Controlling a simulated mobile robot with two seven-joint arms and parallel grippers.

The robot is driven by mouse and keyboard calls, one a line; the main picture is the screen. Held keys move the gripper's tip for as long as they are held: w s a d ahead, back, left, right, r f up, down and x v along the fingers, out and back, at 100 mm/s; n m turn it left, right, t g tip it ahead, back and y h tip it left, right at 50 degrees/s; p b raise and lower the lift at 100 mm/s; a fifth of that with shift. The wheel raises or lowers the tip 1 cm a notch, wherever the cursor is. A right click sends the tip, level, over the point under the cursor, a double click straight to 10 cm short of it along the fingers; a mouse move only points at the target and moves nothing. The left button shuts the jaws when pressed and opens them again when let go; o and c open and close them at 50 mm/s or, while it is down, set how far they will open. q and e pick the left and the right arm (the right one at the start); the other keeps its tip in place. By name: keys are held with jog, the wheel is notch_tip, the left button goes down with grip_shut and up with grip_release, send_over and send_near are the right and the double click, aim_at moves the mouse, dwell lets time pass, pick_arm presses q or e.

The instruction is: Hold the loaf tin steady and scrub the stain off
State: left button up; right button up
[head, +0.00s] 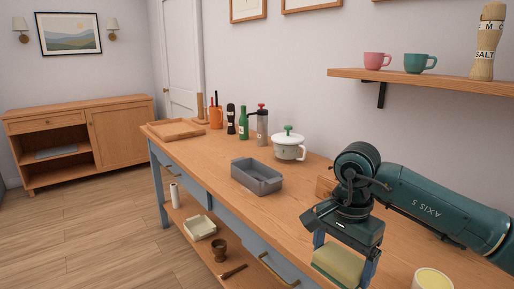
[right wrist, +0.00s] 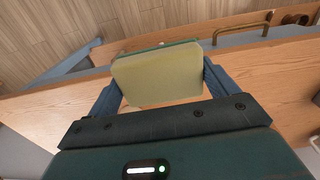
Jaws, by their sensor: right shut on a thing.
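The grey loaf tin (head: 257,177) stands upright on the wooden counter, left of my right gripper and apart from it. No stain can be made out on the sides that show; most of its inside floor is hidden. My right gripper (head: 344,262) is shut on a yellow sponge with a green layer (head: 338,264), held near the counter's front edge. In the right wrist view the sponge (right wrist: 157,75) sits between the two blue fingers. My left gripper is not in view.
A white lidded pot (head: 288,148), several bottles and a wooden tray (head: 176,129) stand behind and left of the tin. A pale yellow cup (head: 433,279) is at the bottom right. A wall shelf (head: 420,82) holds two cups and a salt mill. Counter around the tin is clear.

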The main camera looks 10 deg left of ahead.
aim_at(350, 271)
jog(key=s+f, duration=0.1)
jog(key=s+d+f, duration=0.1)
jog(key=s, duration=0.1)
jog(key=shift+f+n, duration=0.15)
jog(key=shift+n, duration=0.25)
jog(key=s+d+f+n, duration=0.4)
jog(key=s+f, duration=0.1)
jog(key=f, duration=0.5)
jog(key=s+d+f+n, duration=0.4)
jog(key=s+f, duration=0.2)
jog(key=f, duration=0.5)
jog(key=shift+s+d, duration=0.15)
jog(key=shift+s, duration=0.15)
jog(key=shift+f, duration=0.1)
